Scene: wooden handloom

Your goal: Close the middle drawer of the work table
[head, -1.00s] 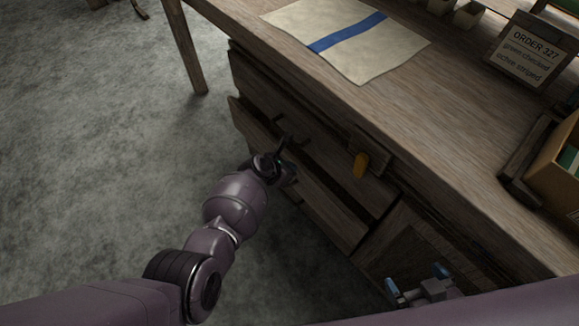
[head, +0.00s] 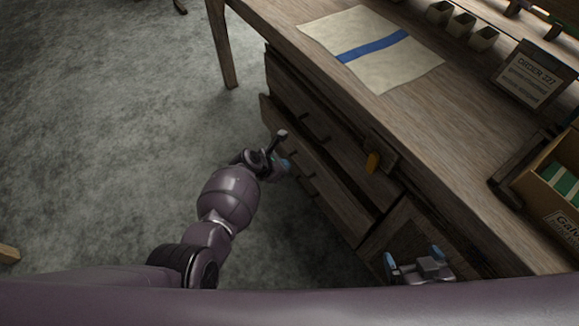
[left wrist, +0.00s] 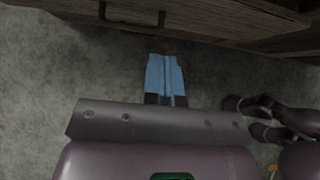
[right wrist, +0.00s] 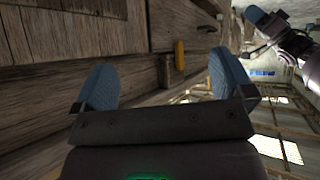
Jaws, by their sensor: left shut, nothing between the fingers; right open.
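The middle drawer (head: 330,172) of the wooden work table stands out from the table front, below the upper drawer (head: 300,108). A dark gap shows above its front. My left gripper (head: 284,166) is in front of the drawer, shut and empty; in the head view I cannot tell whether it touches. In the left wrist view its blue fingers (left wrist: 165,75) are together, apart from a wooden front (left wrist: 210,25) with dark handles. My right gripper (head: 416,262) is open and empty near the lower right panel; its spread fingers (right wrist: 160,88) show in the right wrist view.
On the tabletop lie a cloth with a blue stripe (head: 372,46), an order sign (head: 532,75) and a cardboard box (head: 550,205).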

